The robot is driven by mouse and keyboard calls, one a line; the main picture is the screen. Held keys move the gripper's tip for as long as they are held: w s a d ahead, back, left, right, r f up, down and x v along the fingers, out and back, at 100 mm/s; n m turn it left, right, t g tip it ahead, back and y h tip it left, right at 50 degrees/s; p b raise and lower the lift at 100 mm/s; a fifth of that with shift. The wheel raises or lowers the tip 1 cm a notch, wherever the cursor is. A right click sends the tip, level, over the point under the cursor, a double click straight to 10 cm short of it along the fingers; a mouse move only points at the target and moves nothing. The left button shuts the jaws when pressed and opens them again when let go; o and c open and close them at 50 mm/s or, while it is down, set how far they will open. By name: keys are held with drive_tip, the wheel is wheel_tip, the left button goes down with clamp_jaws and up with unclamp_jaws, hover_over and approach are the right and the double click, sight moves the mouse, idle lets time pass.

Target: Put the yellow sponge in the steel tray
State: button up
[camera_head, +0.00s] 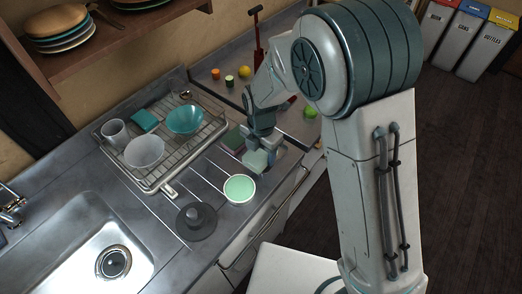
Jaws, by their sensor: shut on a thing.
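My gripper (258,163) points down over the counter, just right of the pale green bowl. It is shut on a small pale block (254,161). The block looks grey-green rather than yellow, and the fingers partly cover it, so I cannot tell whether it is the sponge. No clearly yellow sponge shows elsewhere. A grey metal surface (281,112) lies behind my arm with small foods on it. I cannot tell whether it is the steel tray, and my arm hides part of it.
A dish rack (165,182) holds bowls, a cup and a teal block. The pale green bowl (239,189) and a dark grey round object (196,220) stand near the front edge. A dark green block (233,138) lies behind my gripper. The sink (78,240) is left.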

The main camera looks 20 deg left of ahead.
sight(261, 152)
drive_tip(key=shift+f, duration=0.3)
drive_tip(key=o, duration=1.2)
drive_tip(key=shift+r, duration=0.2)
drive_tip(key=shift+r+p, duration=0.3)
wheel_tip(261, 152, up, 12)
drive_tip(key=shift+r, duration=0.2)
